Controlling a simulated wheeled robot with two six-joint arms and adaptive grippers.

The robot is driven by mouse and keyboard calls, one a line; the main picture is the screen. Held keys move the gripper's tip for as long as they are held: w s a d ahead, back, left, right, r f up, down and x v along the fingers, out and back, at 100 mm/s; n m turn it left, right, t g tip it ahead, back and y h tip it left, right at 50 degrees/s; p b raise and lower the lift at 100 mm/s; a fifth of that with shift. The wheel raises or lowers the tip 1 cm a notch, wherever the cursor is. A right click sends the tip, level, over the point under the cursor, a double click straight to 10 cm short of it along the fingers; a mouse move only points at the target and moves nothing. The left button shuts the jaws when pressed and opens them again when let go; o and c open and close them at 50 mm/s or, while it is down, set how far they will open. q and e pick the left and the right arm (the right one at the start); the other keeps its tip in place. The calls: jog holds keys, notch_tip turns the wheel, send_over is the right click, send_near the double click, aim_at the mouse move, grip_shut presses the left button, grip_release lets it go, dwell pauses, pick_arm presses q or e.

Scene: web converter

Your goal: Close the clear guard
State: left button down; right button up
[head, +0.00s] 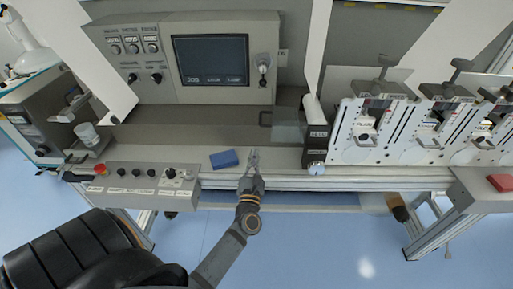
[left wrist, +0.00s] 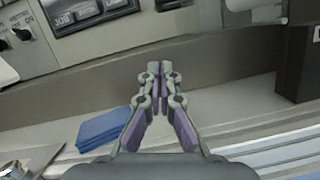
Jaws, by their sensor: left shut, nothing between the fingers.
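What may be the clear guard is a faint see-through pane (head: 288,131) in the head view, left of the black roller housing. Its edges are hard to make out, and I cannot tell how far open it stands. My left gripper (head: 253,155) is over the front ledge of the machine, just right of a blue block. In the left wrist view the left gripper (left wrist: 160,70) has its fingertips together with nothing between them, pointing toward the machine's grey back wall. My right gripper is not in view.
The blue block (head: 224,159) lies on the ledge; it also shows in the left wrist view (left wrist: 103,127). A control panel with a screen (head: 211,60) stands behind. A button box (head: 140,178) is at left, and clamp units (head: 365,130) stand at right.

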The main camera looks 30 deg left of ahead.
pick_arm(q)
jog(key=w+a+r+p, duration=0.3)
jog(key=w+r+p, duration=0.2)
jog(key=w, duration=0.2)
jog(key=shift+w+r, duration=0.15)
jog(key=shift+r, duration=0.2)
jog(key=shift+r+p, duration=0.1)
jog(key=shift+p, duration=0.2)
